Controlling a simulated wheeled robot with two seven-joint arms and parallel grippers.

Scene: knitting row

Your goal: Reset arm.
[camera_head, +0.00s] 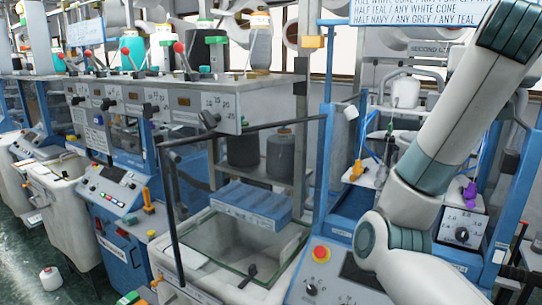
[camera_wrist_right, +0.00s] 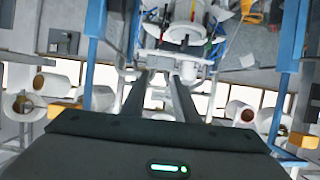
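My right arm (camera_head: 450,125) fills the right side of the head view. It is bent, with one pale link rising to the upper right and a rounded joint low in the frame. Its hand is outside the head view. In the right wrist view, my right gripper (camera_wrist_right: 160,80) shows two dark fingers standing apart, with nothing seen between them. The dark gripper body with a small green light fills the bottom of that view. My left arm and gripper are not in view.
A blue-framed machine (camera_head: 325,150) stands close behind my right arm, with a red button (camera_head: 320,253) on its panel. A glass-topped bin (camera_head: 245,245) is left of it. A hanging sign (camera_head: 415,12) is near the arm's upper part. A white cone (camera_head: 50,278) stands on the floor.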

